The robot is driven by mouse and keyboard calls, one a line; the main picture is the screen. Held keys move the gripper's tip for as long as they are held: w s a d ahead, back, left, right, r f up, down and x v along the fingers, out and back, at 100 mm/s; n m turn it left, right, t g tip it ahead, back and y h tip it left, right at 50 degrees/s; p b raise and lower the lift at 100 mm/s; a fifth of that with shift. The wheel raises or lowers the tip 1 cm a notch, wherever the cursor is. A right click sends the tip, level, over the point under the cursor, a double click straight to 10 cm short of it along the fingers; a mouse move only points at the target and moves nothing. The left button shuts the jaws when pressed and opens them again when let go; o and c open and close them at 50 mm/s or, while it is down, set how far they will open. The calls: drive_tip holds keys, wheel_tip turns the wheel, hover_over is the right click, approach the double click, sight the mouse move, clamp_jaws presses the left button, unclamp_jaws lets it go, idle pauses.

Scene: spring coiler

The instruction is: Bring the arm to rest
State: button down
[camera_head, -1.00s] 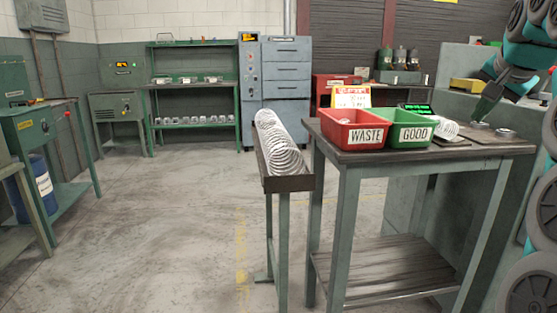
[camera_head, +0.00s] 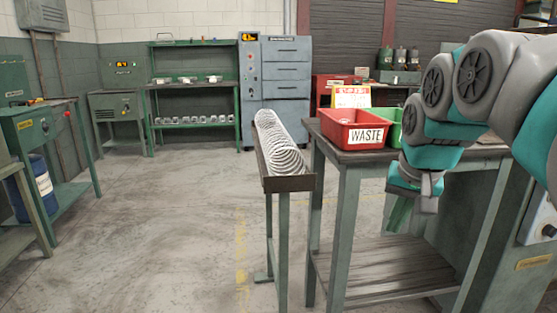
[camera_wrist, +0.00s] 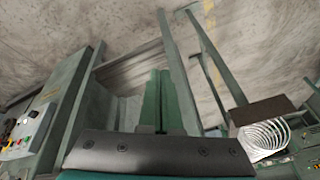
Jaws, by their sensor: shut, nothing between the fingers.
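My arm (camera_head: 470,90) reaches in from the right and bends downward in the head view. My gripper (camera_head: 398,215) hangs at its end, pointing down, in front of the table with the bins. In the wrist view, the two green fingers of my gripper (camera_wrist: 160,103) lie close together, shut and empty. Part of the table top and most of the green bin (camera_head: 394,127) are hidden behind my arm.
A table (camera_head: 345,175) carries a red WASTE bin (camera_head: 352,130). Left of it, a narrow stand (camera_head: 287,184) holds a wire coil (camera_head: 279,142), also in the wrist view (camera_wrist: 265,138). A blue drum (camera_head: 38,187) sits at far left. The middle floor is clear.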

drive_tip(key=s+a+f+n+g, duration=0.2)
drive_tip(key=s+a+f+g, duration=0.1)
drive_tip(key=s+f, duration=0.8)
drive_tip(key=s+a+f+n+g, duration=0.2)
drive_tip(key=s+a+f, duration=0.1)
drive_tip(key=s+f, duration=0.8)
drive_tip(key=s, duration=0.4)
drive_tip(key=shift+s+a+g, duration=0.25)
drive_tip(key=shift+s+g, duration=0.15)
